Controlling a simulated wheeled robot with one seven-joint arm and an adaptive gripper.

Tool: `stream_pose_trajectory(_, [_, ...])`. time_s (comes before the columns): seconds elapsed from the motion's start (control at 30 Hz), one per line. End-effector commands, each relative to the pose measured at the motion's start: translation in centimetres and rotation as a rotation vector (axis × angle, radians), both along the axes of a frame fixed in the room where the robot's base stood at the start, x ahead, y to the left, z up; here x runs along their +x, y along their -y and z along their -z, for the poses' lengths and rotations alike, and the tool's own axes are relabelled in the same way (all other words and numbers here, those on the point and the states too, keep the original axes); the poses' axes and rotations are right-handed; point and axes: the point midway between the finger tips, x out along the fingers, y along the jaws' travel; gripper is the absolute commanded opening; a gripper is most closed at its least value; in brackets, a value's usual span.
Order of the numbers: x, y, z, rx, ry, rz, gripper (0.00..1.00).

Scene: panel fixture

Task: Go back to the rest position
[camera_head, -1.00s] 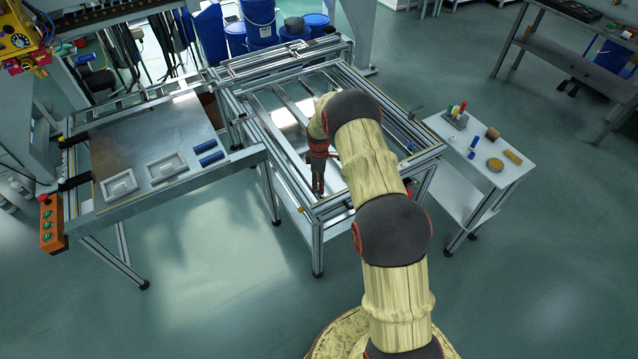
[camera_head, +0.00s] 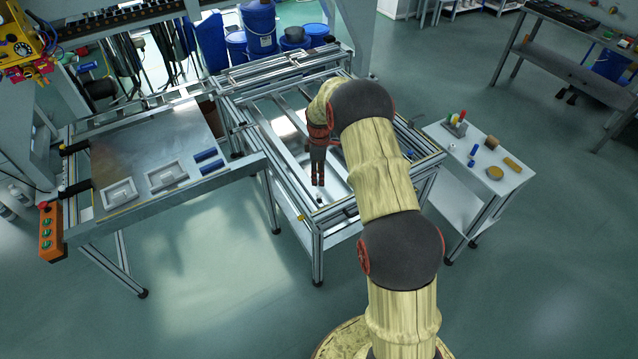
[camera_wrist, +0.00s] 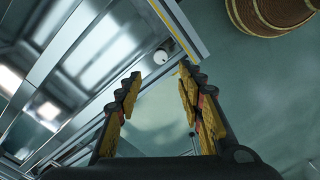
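My gripper (camera_head: 317,184) points down over the front part of the aluminium frame table (camera_head: 330,213). In the wrist view my gripper (camera_wrist: 160,74) is open, with its two yellow-padded fingers apart and nothing between them. A small whitish round piece (camera_wrist: 160,57) shows just past the fingertips, beside the frame rail (camera_wrist: 75,42). My arm hides part of the frame table's right side in the head view.
A left bench (camera_head: 140,137) carries two pale trays and two blue cylinders; an orange button box (camera_head: 51,232) hangs at its corner. A small white side table (camera_head: 460,172) with small parts stands to the right. Open floor (camera_head: 220,300) lies in front.

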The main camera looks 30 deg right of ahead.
Motion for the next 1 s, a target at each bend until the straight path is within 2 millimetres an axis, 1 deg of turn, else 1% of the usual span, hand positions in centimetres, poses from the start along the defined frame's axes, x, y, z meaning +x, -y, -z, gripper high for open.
stream_pose_trajectory(0.03, [0.0,0.0,-0.6,0.000,0.000,0.000,0.38])
stream_pose_trajectory(0.1, [0.0,0.0,-1.2,0.000,0.000,0.000,0.38])
stream_pose_trajectory(0.2, [0.0,0.0,-1.7,0.001,-0.001,0.000,0.38])
stream_pose_trajectory(0.77, [0.0,0.0,-1.8,0.001,-0.001,0.006,0.38])
stream_pose_trajectory(0.87, [0.0,0.0,-1.8,0.001,-0.001,0.049,0.38])
stream_pose_trajectory(0.97, [-0.1,0.0,-1.8,0.002,-0.004,0.135,0.38])
stream_pose_trajectory(1.0, [-0.4,-0.1,-1.6,0.003,-0.010,0.180,0.38])
